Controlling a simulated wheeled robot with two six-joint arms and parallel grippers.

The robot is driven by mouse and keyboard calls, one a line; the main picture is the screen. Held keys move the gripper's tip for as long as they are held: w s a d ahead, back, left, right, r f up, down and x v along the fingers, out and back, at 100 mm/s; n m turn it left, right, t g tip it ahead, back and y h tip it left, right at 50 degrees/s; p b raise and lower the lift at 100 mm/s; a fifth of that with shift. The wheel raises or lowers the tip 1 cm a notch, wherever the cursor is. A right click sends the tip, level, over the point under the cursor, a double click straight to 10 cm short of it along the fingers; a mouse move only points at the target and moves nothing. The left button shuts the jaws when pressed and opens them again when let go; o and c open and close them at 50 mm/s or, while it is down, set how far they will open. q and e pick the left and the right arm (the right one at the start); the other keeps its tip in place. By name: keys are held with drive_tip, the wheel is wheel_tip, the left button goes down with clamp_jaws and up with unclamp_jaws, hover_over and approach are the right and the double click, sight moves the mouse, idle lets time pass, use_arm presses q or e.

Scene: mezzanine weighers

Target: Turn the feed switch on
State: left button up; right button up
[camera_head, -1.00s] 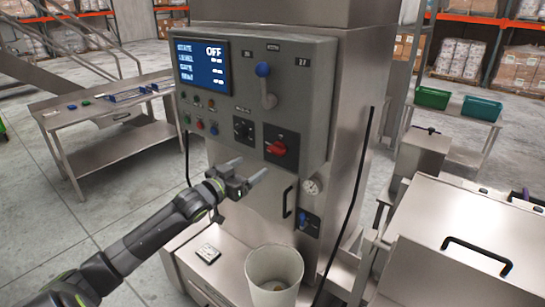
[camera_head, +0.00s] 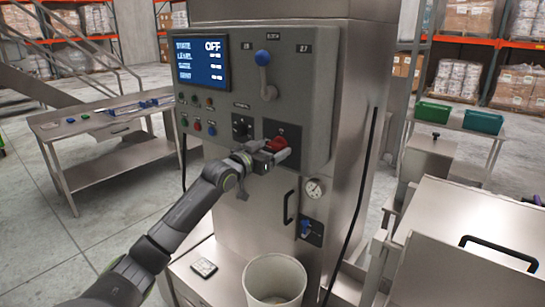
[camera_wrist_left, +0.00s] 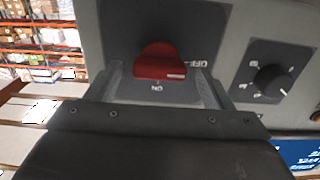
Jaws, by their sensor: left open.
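The feed switch is a red rotary knob (camera_head: 278,144) on a dark plate on the grey control panel (camera_head: 318,110). In the left wrist view the knob (camera_wrist_left: 160,62) lies between my left gripper's two fingers (camera_wrist_left: 158,75), with a visible gap on either side. Its white mark points toward the "OFF" label, and "ON" is printed beside it. In the head view my left gripper (camera_head: 272,156) is open at the knob and partly covers it. The panel's display (camera_head: 201,62) reads STATE OFF. My right gripper is not in view.
A black selector knob (camera_head: 240,127) and small buttons sit left of the switch. A blue-topped lever (camera_head: 264,75) is above. A steel table (camera_head: 100,135) stands at left.

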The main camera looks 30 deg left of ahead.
use_arm(q)
drive_tip(key=shift+w, duration=0.5)
drive_tip(key=shift+c, duration=0.4)
drive_tip(key=c, duration=0.9)
